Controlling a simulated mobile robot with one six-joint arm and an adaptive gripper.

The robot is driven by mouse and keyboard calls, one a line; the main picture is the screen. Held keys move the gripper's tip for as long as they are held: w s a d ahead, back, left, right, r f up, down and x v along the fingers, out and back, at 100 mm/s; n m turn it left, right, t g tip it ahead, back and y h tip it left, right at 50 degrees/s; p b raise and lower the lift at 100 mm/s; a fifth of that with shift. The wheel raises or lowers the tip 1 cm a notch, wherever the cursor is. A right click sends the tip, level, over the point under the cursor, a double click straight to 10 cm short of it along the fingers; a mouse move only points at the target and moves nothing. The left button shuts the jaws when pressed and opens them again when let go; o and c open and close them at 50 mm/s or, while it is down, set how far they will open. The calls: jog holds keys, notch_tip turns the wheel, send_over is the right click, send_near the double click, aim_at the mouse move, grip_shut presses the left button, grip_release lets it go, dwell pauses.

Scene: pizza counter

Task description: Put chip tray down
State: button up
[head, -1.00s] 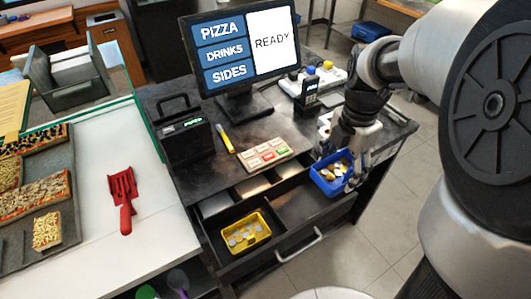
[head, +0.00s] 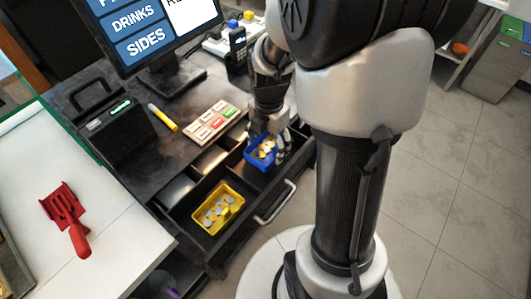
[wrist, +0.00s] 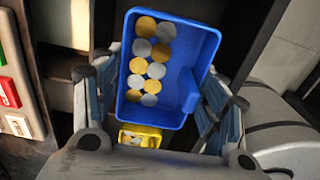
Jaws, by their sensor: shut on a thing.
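The blue chip tray (head: 258,161) holds several gold and silver round chips. My gripper (head: 272,138) is shut on it, at the right part of the open drawer (head: 218,242). In the wrist view the blue tray (wrist: 188,88) sits between my two fingers, and the fingers of my gripper (wrist: 160,108) lie along its sides. The head view does not make clear whether the tray touches the drawer floor. A yellow tray (head: 235,200) with silver chips sits in the drawer, to the left and nearer.
The drawer has a silver handle (head: 274,203) at its front. A keypad (head: 212,122), a yellow marker (head: 163,117), a black box (head: 117,127) and the monitor (head: 140,30) stand on the counter. A red scoop (head: 66,215) lies on the white counter at left.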

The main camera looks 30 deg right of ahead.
aim_at(268, 151)
jog(key=shift+f+b, duration=0.7)
jog(key=shift+f, duration=1.85)
jog(key=shift+f, duration=0.2)
jog(key=o, duration=0.8)
jog(key=shift+o, duration=0.2)
jog(key=shift+r, duration=0.15)
